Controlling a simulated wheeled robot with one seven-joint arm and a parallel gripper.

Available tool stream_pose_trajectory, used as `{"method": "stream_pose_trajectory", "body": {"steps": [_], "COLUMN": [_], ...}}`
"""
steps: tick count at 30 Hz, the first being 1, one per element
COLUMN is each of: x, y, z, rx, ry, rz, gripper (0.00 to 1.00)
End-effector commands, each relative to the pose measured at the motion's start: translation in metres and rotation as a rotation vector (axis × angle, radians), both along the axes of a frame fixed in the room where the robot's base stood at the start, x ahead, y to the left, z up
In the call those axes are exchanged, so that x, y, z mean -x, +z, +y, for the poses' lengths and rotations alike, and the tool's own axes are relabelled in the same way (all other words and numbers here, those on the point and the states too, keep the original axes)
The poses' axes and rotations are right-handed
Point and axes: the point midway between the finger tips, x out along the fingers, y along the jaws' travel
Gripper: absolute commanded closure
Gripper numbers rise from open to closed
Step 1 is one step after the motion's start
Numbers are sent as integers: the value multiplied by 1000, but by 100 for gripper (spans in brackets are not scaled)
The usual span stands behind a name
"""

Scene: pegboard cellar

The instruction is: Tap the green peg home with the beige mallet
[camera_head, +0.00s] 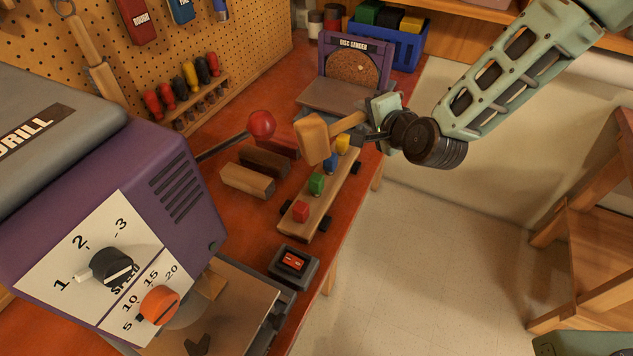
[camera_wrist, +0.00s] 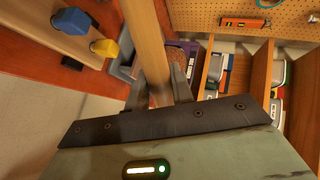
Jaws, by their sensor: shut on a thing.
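My gripper (camera_head: 379,134) is shut on the handle of the beige mallet (camera_head: 313,138). The mallet's head hangs in the air above the peg board, toward its left side. In the wrist view the mallet handle (camera_wrist: 145,45) runs up between my fingers (camera_wrist: 160,95), and the head is out of view. The green peg (camera_head: 317,183) stands in the long wooden board (camera_head: 297,223) on the bench, between a red peg (camera_head: 300,211) and a blue peg (camera_head: 331,162). A yellow peg (camera_head: 343,143) is at the far end. The mallet head appears apart from the green peg.
Wooden blocks (camera_head: 246,181) lie left of the board. A purple drill press (camera_head: 160,200) with a red-knobbed lever (camera_head: 261,124) fills the left. A disc sander (camera_head: 352,65) stands behind, and a switch box (camera_head: 293,262) in front. Open floor lies right of the bench.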

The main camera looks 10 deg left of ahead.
Motion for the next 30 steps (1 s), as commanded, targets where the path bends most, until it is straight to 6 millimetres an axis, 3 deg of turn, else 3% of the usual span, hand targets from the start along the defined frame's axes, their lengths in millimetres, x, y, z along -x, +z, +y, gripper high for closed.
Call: {"method": "stream_pose_trajectory", "body": {"steps": [5, 16, 18, 25, 30], "x": [0, 0, 0, 0, -1], "y": [-12, -81, -70, -61, -32], "z": [0, 0, 0, 0, 0], "rx": [-2, -2, -1, -1, -2], "ry": [0, -1, 0, -1, 0], "rz": [-1, -2, -3, -2, -4], "gripper": [100, 100, 100, 100, 100]}}
